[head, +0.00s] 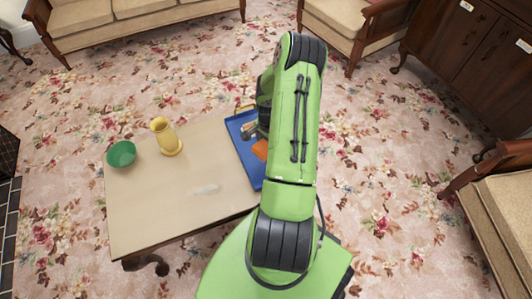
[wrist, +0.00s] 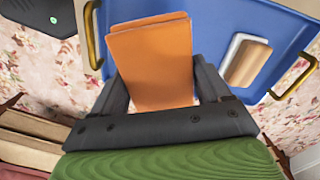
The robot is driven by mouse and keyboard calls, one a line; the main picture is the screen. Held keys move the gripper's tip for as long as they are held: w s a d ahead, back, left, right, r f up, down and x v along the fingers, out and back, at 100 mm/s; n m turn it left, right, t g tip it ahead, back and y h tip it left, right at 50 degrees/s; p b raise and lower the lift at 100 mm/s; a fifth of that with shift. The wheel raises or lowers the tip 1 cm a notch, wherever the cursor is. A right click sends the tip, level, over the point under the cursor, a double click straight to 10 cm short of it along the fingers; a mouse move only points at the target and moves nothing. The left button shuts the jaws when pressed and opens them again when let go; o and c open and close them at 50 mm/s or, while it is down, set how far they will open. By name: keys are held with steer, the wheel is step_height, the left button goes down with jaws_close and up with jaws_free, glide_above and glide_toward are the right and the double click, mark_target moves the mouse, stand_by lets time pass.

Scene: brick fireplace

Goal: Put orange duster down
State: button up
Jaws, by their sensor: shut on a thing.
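The orange duster (wrist: 155,65) is between the two fingers of my gripper (wrist: 172,92) in the wrist view, and the gripper is shut on it. In the head view a small part of the orange duster (head: 260,150) shows at the left edge of my arm, over the blue tray (head: 247,165). The blue tray also fills the background behind the duster in the wrist view (wrist: 215,40). I cannot tell whether the duster touches the tray. My arm hides the gripper in the head view.
The tray has gold handles and holds a brown-and-white block (wrist: 248,62). It lies at the right end of the table (head: 160,205). The front left tabletop is clear.

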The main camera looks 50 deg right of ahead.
step_height(320, 180, down, 10)
steer(key=b, duration=0.3)
steer(key=shift+f, duration=0.15)
steer(key=o, duration=1)
steer(key=shift+s+a, duration=0.1)
steer(key=shift+s+f, duration=0.1)
steer(key=shift+s, duration=0.05)
steer(key=r+p, duration=0.1)
steer(key=r, duration=0.5)
steer(key=r+p, duration=0.2)
steer(key=r, duration=0.4)
steer(key=shift+w+r+p, duration=0.2)
steer(key=shift+r+p, duration=0.1)
steer(key=shift+r, duration=0.1)
